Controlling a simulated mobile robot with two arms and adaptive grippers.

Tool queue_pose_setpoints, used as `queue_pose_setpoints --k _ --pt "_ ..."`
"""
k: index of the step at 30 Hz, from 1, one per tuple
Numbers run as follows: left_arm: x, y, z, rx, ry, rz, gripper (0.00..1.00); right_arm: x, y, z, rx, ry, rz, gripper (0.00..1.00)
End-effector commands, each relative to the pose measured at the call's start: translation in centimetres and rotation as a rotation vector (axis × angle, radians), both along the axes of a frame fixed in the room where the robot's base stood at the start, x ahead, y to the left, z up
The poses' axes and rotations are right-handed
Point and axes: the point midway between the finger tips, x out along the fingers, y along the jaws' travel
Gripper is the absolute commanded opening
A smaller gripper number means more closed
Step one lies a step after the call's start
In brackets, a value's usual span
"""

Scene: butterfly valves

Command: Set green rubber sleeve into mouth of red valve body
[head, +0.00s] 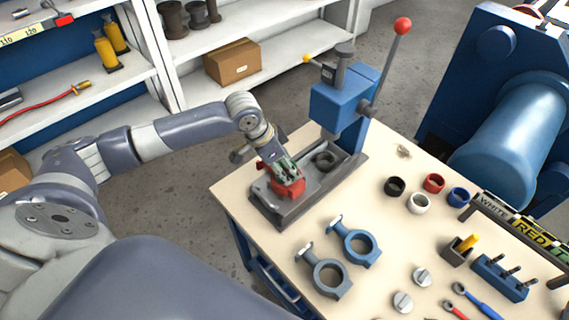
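The red valve body (291,189) sits on the grey base of the blue lever press, at the near left end. My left gripper (285,172) reaches down from the upper left, with its fingertips directly over the red valve body. Dull green (285,165) shows at the fingertips, just above the red body. It may be the green rubber sleeve, but the fingers and wrist cover most of it. I cannot tell whether the fingers are shut on it, or whether it is inside the mouth. My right gripper is out of view.
The press (342,100) with its red-knobbed lever rises behind the valve body. Black, red, white and blue rings (434,183) lie on the table's right. Two valve bodies, grey (327,291) and blue (376,238), lie in front. A tool rack (499,277) stands at lower right.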

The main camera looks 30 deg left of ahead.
Motion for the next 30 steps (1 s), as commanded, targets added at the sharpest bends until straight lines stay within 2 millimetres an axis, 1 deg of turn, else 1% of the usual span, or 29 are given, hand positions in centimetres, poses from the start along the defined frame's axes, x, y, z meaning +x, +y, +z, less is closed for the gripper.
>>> queue_pose_setpoints --k 28,29,30 --pt "-0.09 -0.03 -0.98 0.000 0.003 -0.001 0.26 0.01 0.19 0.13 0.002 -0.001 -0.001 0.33" --pt "-0.10 -0.04 -1.00 0.000 0.003 -0.001 0.52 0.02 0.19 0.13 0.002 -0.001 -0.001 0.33" --pt "-0.11 -0.03 -1.00 0.000 0.003 -0.001 0.61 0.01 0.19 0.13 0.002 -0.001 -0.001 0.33"
